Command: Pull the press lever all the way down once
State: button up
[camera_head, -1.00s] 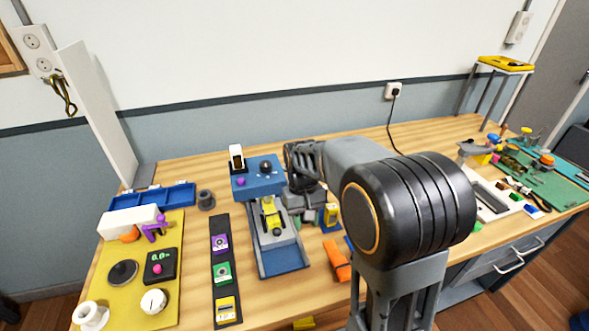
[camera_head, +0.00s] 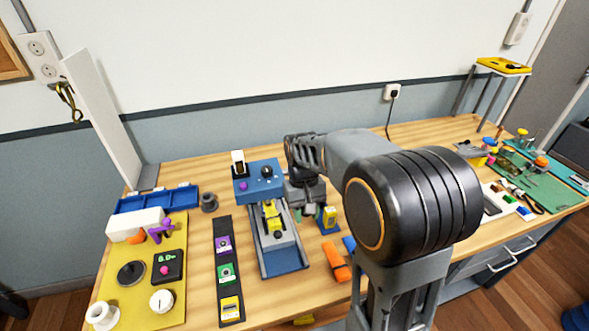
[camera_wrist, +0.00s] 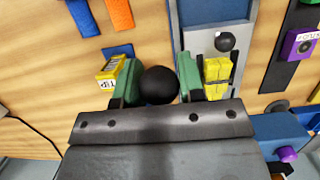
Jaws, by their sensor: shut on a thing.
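The blue press (camera_head: 258,190) stands on the bench left of my arm. A yellow piece (camera_head: 272,217) lies on its grey slide, and it also shows in the wrist view (camera_wrist: 217,72). My gripper (camera_head: 306,202) is at the right side of the press head. In the wrist view, the green pads of my gripper (camera_wrist: 158,88) are shut on a round black knob (camera_wrist: 158,84), which I take to be the press lever's knob. The lever's shaft is hidden.
A yellow box (camera_head: 328,217) and an orange block (camera_head: 335,260) lie right of the press. A dark strip (camera_head: 227,270) with coloured blocks lies to its left, then a yellow board (camera_head: 140,285) with dials. A blue tray (camera_head: 157,199) is behind that board.

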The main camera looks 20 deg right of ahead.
jog(key=p+v, duration=0.1)
jog(key=v, duration=0.1)
jog(key=p+v, duration=0.2)
jog(key=shift+s+r, duration=0.1)
jog(key=shift+s, duration=0.15)
jog(key=shift+p+v, duration=1.75)
jog(key=shift+p, duration=0.15)
jog(key=shift+w, duration=0.25)
jog(key=o, duration=0.6)
jog(key=shift+o, duration=0.2)
